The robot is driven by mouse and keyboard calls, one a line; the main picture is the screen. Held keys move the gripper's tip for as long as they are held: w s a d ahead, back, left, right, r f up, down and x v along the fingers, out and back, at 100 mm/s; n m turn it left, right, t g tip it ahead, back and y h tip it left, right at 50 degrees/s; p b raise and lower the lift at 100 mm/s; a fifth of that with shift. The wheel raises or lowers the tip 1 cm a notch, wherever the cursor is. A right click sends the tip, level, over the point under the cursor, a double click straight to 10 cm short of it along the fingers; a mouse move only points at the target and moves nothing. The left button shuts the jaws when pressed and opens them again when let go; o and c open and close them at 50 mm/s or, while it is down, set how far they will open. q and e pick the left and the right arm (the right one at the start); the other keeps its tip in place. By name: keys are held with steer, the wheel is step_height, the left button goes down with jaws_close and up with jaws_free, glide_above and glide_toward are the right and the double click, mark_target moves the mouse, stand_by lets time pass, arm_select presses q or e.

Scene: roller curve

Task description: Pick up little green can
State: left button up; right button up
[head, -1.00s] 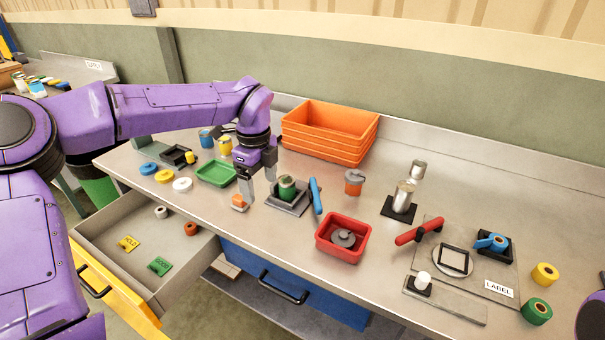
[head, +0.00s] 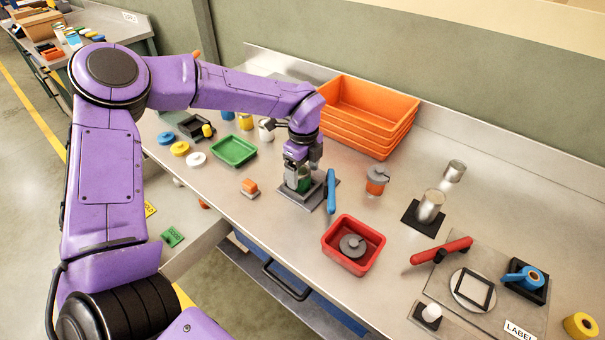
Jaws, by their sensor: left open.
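The little green can (head: 304,184) stands in a grey square holder (head: 312,198) on the metal workbench. My left gripper (head: 304,186) points down over it, with its fingers open around the can. The fingers and wrist hide much of the can, and I cannot tell whether they touch it. My right gripper is out of view.
A blue-handled tool (head: 331,191) lies close to the right of the holder. A green tray (head: 252,153) and a small orange block (head: 249,187) are to the left.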

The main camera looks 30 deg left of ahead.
arm_select(q)
steer(key=shift+w+f, duration=0.1)
steer(key=shift+f, duration=0.9)
steer(key=shift+s+a, duration=0.1)
steer(key=shift+s, duration=0.2)
steer(key=c, duration=1.1)
